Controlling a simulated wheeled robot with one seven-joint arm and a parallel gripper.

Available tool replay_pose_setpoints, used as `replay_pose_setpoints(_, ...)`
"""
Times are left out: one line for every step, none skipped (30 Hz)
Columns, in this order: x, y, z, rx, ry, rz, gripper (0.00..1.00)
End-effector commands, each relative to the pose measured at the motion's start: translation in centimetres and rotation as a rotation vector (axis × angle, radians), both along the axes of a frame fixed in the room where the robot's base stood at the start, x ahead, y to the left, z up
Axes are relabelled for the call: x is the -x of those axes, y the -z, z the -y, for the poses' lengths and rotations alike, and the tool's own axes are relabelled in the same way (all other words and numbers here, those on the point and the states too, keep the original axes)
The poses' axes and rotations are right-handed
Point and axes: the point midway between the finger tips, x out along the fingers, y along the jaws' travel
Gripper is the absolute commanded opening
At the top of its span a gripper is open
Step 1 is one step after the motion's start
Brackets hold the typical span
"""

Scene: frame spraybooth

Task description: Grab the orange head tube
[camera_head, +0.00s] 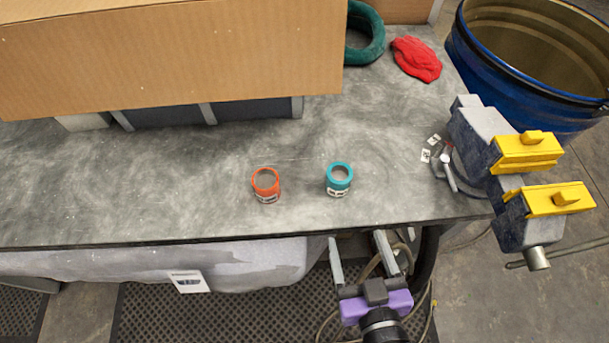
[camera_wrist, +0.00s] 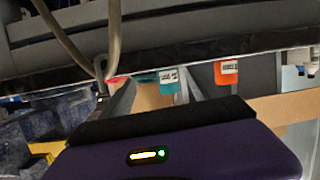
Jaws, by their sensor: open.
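The orange head tube (camera_head: 266,184) is a short ring with a white label, standing upright on the grey workbench (camera_head: 400,180) near its front edge. In the wrist view the orange tube (camera_wrist: 226,72) shows at the upper right, beyond the bench edge. A teal tube (camera_head: 339,179) of similar size stands just to its right, and also shows in the wrist view (camera_wrist: 170,80). My gripper (camera_head: 360,252) is open and empty in front of the bench edge, lower than the benchtop, to the right of the orange tube. It touches neither tube.
A vise with yellow jaws (camera_head: 530,150) stands at the bench's right end. A large cardboard box (camera_head: 170,55) fills the back left. A red cloth (camera_head: 416,59) and a green ring (camera_head: 368,45) lie behind. A blue drum (camera_head: 480,75) stands beyond. Bench around both tubes is clear.

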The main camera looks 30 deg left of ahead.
Motion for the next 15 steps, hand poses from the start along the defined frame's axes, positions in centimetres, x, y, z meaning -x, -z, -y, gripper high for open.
replay_pose_setpoints(-0.7, -1.2, -3.1, -0.009, -0.046, 0.002, 0.71)
replay_pose_setpoints(-0.9, -1.5, -4.6, -0.011, -0.067, -0.002, 0.71)
replay_pose_setpoints(-1.2, -2.0, -6.5, -0.012, -0.092, -0.007, 0.71)
replay_pose_setpoints(-1.3, -2.4, -7.9, -0.014, -0.111, -0.010, 0.71)
replay_pose_setpoints(-1.3, -2.8, -9.3, -0.016, -0.130, -0.014, 0.71)
replay_pose_setpoints(-1.3, -3.3, -11.1, -0.018, -0.152, -0.020, 0.71)
replay_pose_setpoints(-1.2, -3.7, -12.3, -0.019, -0.168, -0.025, 0.71)
replay_pose_setpoints(-1.1, -4.0, -13.4, -0.021, -0.182, -0.028, 0.71)
replay_pose_setpoints(-1.0, -4.4, -14.6, -0.022, -0.199, -0.034, 0.71)
replay_pose_setpoints(-0.9, -4.7, -15.4, -0.023, -0.208, -0.036, 0.71)
replay_pose_setpoints(-0.7, -4.9, -16.2, -0.024, -0.218, -0.040, 0.71)
replay_pose_setpoints(-0.7, -4.6, -16.7, -0.012, -0.222, -0.059, 0.71)
replay_pose_setpoints(-0.6, -4.4, -17.0, -0.006, -0.225, -0.069, 0.71)
replay_pose_setpoints(-0.6, -4.3, -17.3, -0.001, -0.228, -0.078, 0.71)
replay_pose_setpoints(-0.6, -4.1, -17.6, 0.005, -0.231, -0.087, 0.71)
